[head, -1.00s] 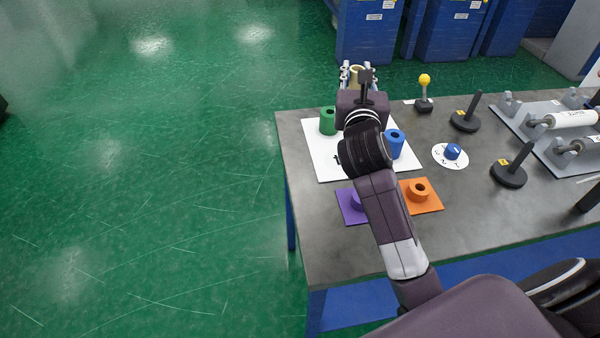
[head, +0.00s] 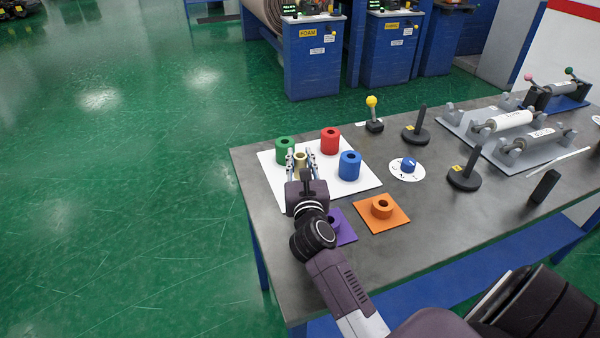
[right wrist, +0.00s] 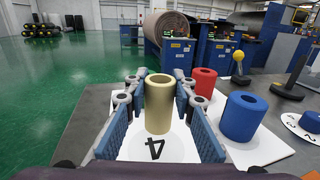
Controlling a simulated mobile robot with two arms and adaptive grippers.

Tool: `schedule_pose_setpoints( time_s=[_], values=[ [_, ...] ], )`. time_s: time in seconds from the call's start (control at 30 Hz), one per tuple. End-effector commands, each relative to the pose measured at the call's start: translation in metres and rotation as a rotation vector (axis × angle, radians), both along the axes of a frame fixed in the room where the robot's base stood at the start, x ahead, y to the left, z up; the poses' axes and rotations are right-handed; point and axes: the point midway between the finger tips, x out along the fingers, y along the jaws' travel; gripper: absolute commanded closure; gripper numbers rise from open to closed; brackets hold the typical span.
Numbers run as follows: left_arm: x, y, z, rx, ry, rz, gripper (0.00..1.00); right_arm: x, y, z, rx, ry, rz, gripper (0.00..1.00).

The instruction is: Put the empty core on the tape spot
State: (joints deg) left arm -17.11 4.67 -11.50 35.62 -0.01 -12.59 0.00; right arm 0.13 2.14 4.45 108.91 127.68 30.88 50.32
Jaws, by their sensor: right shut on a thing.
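A tan hollow core (head: 300,159) stands upright between the fingers of my right gripper (head: 301,162), which is shut on it. The right wrist view shows the core (right wrist: 159,104) between both blue finger pads, over or on the white sheet (right wrist: 190,148) just behind a printed 4. I cannot tell whether its bottom touches the sheet. In the head view the white sheet (head: 281,187) also bears a green roll (head: 285,150), a red roll (head: 330,141) and a blue roll (head: 349,165). No spot marked as tape is readable. My left gripper is not in view.
Purple (head: 341,229) and orange (head: 381,211) square pads with rings lie nearer. A numbered white dial (head: 407,174), black posts (head: 465,172), a yellow-topped lever (head: 373,112) and grey roller stands (head: 513,146) are to the right. The table's left edge is close to the sheet.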

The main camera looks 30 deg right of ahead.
Motion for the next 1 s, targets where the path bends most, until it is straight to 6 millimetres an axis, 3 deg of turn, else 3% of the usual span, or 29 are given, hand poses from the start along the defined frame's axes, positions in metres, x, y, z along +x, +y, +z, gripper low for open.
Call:
schedule_pose_setpoints(
  time_s=[0.2,0.67,0.7,0.87,1.0],
  values=[
    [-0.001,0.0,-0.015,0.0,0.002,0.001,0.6,0.0,0.0,-0.037,0.002,0.004,0.0,1.0],
    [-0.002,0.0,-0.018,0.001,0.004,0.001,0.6,0.0,0.0,-0.045,0.001,0.003,0.001,1.0],
    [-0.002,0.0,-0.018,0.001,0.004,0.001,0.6,0.0,0.0,-0.045,0.001,0.003,0.0,0.75],
    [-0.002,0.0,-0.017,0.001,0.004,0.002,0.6,0.0,0.0,-0.044,0.001,0.003,0.001,0.59],
    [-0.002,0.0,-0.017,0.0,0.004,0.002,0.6,0.0,0.0,-0.044,0.001,0.003,0.001,0.59]
  ],
)
